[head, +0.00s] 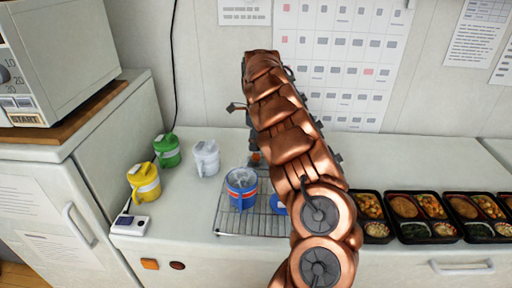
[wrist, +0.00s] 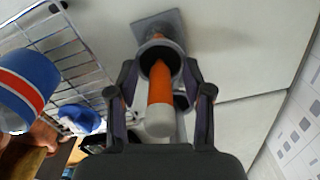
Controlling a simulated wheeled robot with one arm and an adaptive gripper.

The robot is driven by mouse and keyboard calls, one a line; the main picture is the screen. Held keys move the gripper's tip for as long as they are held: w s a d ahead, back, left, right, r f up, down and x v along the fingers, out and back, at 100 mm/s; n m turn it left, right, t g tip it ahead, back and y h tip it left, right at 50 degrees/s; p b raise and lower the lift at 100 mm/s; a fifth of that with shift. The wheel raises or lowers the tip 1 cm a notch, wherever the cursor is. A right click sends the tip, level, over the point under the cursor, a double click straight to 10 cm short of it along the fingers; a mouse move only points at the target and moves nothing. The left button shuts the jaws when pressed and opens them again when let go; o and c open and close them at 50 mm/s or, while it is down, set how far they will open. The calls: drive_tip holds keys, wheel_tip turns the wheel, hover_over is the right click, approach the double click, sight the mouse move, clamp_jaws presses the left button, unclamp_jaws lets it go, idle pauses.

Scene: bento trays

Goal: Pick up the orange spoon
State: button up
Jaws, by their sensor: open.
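The orange spoon (wrist: 161,92) stands in a grey holder (wrist: 160,33) with a square base, seen in the wrist view. Its orange part runs out of the holder's ring toward the camera and ends in a whitish-grey part (wrist: 158,120). My gripper (wrist: 160,88) is open, with one dark finger on each side of the spoon and visible gaps between. In the head view my copper arm hides most of the spoon and gripper; only a small orange bit (head: 255,157) shows beside the arm.
A blue cup with a red band (head: 241,188) stands on a wire rack (head: 228,222) close by. A white mug (head: 206,158), green mug (head: 167,150) and yellow mug (head: 144,182) stand left. Bento trays (head: 411,241) line the right front. The wall is close behind.

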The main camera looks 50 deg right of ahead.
drive_tip(key=shift+c, duration=0.2)
clamp_jaws()
drive_tip(key=shift+r, duration=0.15)
wheel_tip(320, 180, up, 8)
drive_tip(key=shift+w+r+b, duration=0.15)
drive_tip(key=shift+b, duration=0.7)
drive_tip(key=shift+s+a+r, duration=0.1)
drive_tip(key=shift+s+r, duration=0.05)
drive_tip(key=shift+r, duration=0.35)
drive_tip(key=shift+s+r, duration=0.15)
drive_tip(key=shift+r, duration=0.35)
drive_tip(key=s+a+r+t+p, duration=0.1)
drive_tip(key=s+a+r+p, duration=0.1)
drive_tip(key=s+a, duration=0.4)
drive_tip(key=s+a+r+y+p, duration=0.1)
drive_tip(key=s+a+r, duration=0.3)
drive_tip(key=a, duration=0.6)
drive_tip(key=shift+s+a+r+t+p, duration=0.25)
drive_tip(key=shift+s+r+t+p, duration=0.15)
drive_tip(key=shift+s+p, duration=0.45)
